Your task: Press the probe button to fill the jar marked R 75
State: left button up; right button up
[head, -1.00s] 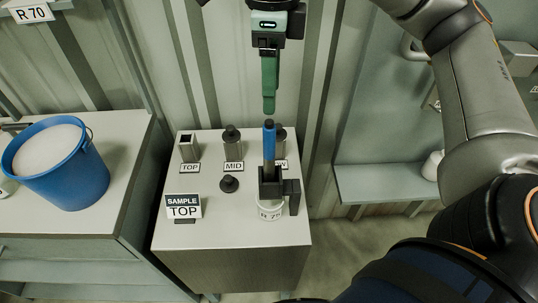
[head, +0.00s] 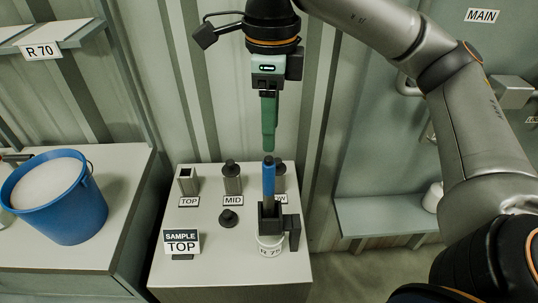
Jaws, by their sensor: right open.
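The probe, with a blue upper part (head: 269,180) and a dark block (head: 271,218) below, stands upright on the white jar marked R 75 (head: 269,246) at the right front of the grey cabinet. I cannot make out a separate button; the probe's top end is dark. My right gripper (head: 268,146) points down just above the probe's top, with green fingers. It is open and holds nothing; its fingers overlap in this view. A small gap shows between fingertips and probe. My left gripper is out of view.
A loose black cap (head: 228,219) and a SAMPLE TOP sign (head: 182,242) lie nearby. A blue bucket (head: 75,217) of white material stands left.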

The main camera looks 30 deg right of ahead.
grip_shut()
dwell(1.5)
